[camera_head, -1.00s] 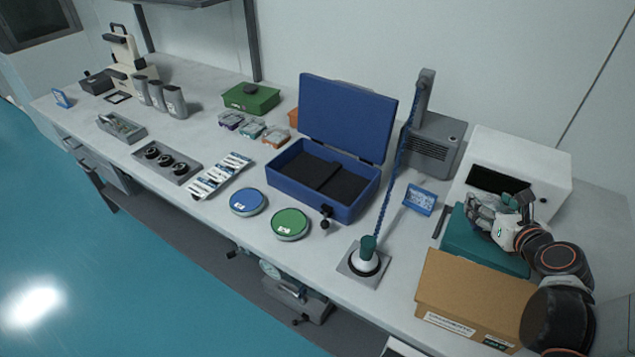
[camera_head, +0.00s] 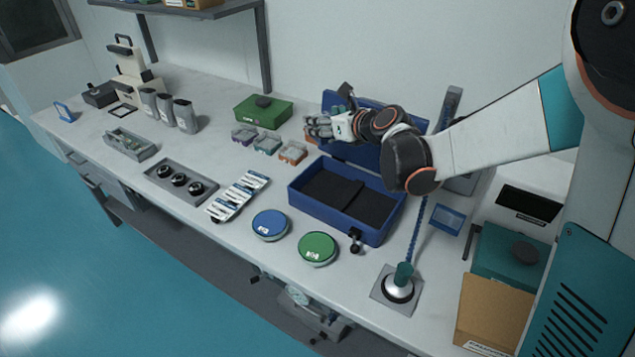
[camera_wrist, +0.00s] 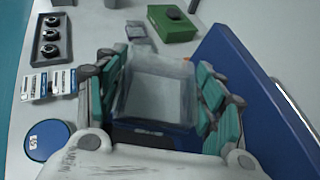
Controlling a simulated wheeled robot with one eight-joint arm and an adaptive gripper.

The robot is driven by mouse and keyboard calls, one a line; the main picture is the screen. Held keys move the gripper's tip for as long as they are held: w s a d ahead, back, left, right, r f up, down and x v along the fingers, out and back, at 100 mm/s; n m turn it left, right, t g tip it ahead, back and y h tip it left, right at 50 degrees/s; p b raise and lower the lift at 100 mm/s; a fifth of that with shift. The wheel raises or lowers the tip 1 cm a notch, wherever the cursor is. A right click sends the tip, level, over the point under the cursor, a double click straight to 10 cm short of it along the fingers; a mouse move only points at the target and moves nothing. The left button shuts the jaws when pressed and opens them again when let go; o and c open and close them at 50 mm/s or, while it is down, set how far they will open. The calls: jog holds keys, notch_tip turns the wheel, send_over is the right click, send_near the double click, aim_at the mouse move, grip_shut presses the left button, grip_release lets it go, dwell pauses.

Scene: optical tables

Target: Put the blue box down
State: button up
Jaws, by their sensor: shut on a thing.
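The blue box (camera_wrist: 150,137) is a small clear-topped container with a blue lower part, between my fingers in the wrist view. My gripper (camera_wrist: 160,75) is shut on it, with teal finger pads on both sides. In the head view my gripper (camera_head: 319,127) is above the bench, in front of the raised lid of the large blue case and beside the orange small box. The held box cannot be made out there. The bench surface (camera_head: 225,160) lies below the gripper.
The open blue case (camera_head: 330,222) stands close by; its lid (camera_wrist: 245,95) rises at right in the wrist view. Small clear-lidded boxes (camera_head: 267,145), a green box (camera_head: 262,112) and label strips (camera_head: 238,195) are left. Bench between strips and small boxes is clear.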

notch_tip(320, 180, down, 20)
jog(key=b, duration=0.7)
jog(key=shift+r, duration=0.15)
jog(key=shift+w, duration=0.1)
jog(key=o, duration=1.1)
